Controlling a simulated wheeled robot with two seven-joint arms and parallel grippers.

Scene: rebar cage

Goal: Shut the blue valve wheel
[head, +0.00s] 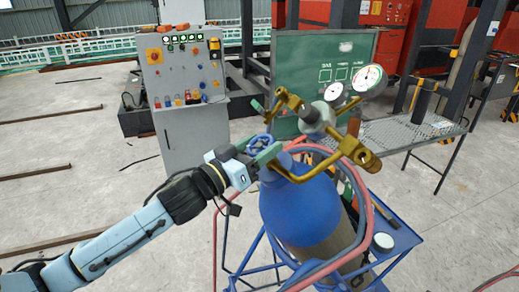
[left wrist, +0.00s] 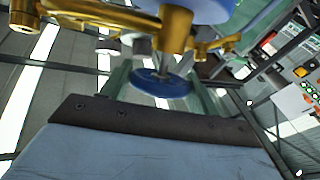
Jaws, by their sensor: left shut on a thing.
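The blue valve wheel (head: 258,142) sits on the valve at the neck of a blue gas cylinder (head: 300,208). My left gripper (head: 255,154) comes in from the left at the wheel, its green fingers on either side of it. In the left wrist view the wheel (left wrist: 160,84) lies between the two fingers (left wrist: 158,88), and the gripper is shut on it. The fingers hide part of the wheel in the head view. My right gripper is not in view.
A brass regulator fitting (head: 326,120) with two gauges rises just right of the wheel. Red hoses (head: 350,150) loop around the cylinder, which stands in a blue cart (head: 400,238). A grey control cabinet (head: 186,85) stands behind. The floor on the left is mostly clear.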

